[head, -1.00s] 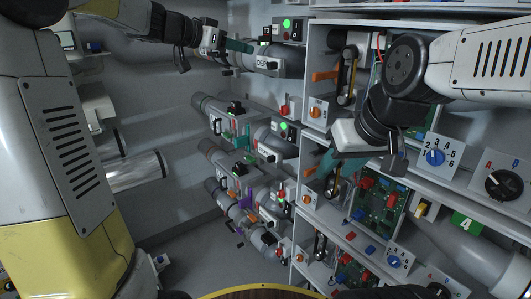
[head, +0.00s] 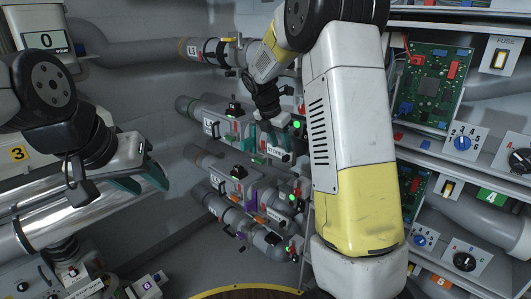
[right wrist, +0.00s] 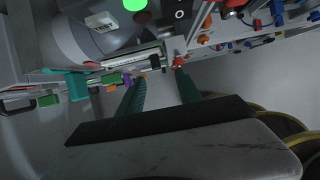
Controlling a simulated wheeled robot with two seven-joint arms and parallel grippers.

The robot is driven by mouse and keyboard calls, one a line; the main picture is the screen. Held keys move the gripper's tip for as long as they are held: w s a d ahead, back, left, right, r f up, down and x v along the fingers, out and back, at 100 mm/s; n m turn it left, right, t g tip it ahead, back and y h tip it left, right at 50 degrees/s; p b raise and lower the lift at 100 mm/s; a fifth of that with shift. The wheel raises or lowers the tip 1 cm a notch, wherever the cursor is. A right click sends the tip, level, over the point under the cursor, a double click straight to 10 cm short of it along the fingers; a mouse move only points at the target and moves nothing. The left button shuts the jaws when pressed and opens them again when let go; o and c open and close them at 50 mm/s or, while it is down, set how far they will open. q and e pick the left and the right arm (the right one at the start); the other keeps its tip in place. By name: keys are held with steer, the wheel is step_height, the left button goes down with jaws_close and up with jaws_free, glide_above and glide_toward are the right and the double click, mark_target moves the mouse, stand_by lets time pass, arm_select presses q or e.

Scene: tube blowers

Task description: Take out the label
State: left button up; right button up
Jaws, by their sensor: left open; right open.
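Stacked grey tube blowers (head: 205,115) run along the back wall, with small label plates, black switches and green lights. A white label (head: 277,151) with unreadable text sits on the end of one middle tube. My right gripper (head: 267,136) is open with teal fingers at that tube end, partly hidden by my arm. In the right wrist view, a white label strip (right wrist: 130,61) lies just beyond the open fingers (right wrist: 160,90), with nothing between them. My left gripper (head: 140,181) is open and empty at the left, in front of a shiny metal cylinder.
Shelves at the right hold a green circuit board (head: 428,85), a blue dial (head: 462,143) and a black knob (head: 519,160). Floor between the left cylinder and tubes looks clear.

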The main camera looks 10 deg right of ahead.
mark_target(284, 157)
steer(key=x, duration=0.7)
steer(key=shift+w+a+f, duration=0.1)
steer(key=shift+w+f, duration=0.05)
steer(key=shift+w, duration=0.2)
jaws_close()
